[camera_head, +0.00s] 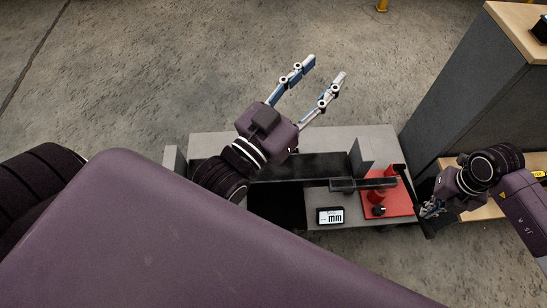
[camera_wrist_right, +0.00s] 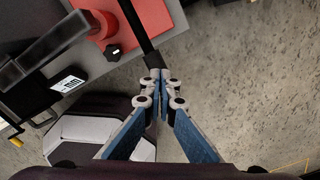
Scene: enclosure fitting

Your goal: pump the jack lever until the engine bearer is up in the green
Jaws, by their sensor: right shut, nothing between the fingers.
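The jack is red, with a base plate (camera_head: 401,203) and a red cylinder (camera_head: 376,196); it also shows in the right wrist view (camera_wrist_right: 150,18). A black lever (camera_wrist_right: 138,30) runs from beside the jack to just in front of my right fingertips; I cannot tell if they touch. A dark grey bar (camera_head: 345,185), perhaps the engine bearer, lies over the jack. A small display (camera_head: 329,216) reads "mm"; its number is illegible and no green shows. My right gripper (camera_head: 430,209), also in the wrist view (camera_wrist_right: 162,78), is shut and empty. My left gripper (camera_head: 328,68) is open and empty.
The grey bench (camera_head: 320,139) has a dark open recess (camera_head: 280,205). A tall grey cabinet (camera_head: 462,85) with a wooden top stands at the right, near my right arm. A black knob (camera_head: 379,210) sits by the jack. Open concrete floor lies beyond the bench.

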